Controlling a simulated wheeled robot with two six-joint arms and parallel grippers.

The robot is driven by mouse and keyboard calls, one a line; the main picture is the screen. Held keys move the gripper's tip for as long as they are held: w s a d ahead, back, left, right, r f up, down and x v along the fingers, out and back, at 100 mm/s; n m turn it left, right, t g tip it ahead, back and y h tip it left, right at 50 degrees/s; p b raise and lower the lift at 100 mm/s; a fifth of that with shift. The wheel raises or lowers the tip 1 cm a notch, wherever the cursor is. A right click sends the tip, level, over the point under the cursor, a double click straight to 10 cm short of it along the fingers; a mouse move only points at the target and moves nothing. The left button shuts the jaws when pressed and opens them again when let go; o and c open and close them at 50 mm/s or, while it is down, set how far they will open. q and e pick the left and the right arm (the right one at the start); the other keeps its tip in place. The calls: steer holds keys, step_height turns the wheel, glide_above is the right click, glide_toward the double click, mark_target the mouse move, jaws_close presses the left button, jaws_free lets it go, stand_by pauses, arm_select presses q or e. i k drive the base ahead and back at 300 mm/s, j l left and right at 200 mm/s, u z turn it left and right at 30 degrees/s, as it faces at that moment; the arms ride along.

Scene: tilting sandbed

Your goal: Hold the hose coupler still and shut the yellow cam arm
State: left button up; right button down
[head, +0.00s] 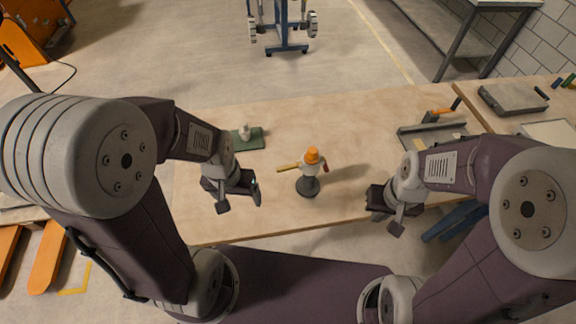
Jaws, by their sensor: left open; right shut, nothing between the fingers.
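The hose coupler (309,171) stands upright on the wooden bench, on a dark round base (308,187), with an orange cap on top. The yellow cam arm (288,168) sticks out from its left side, roughly level. A short red arm (325,168) shows on its right side, close to the body. My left gripper (240,198) is open and empty, left of the coupler and apart from it. My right gripper (384,213) is shut and empty, to the right of the coupler near the bench's front edge.
A green mat (250,141) with a small pale object lies behind and left of the coupler. A grey tray (425,136) with tools is at the right, and a grey block (512,98) stands beyond it. The bench (290,222) is clear around the coupler.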

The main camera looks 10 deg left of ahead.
mark_target(293, 166)
steer(key=i+l+u, duration=0.1)
steer(key=u, duration=0.25)
steer(key=i+l+u, duration=0.2)
steer(key=u, duration=0.15)
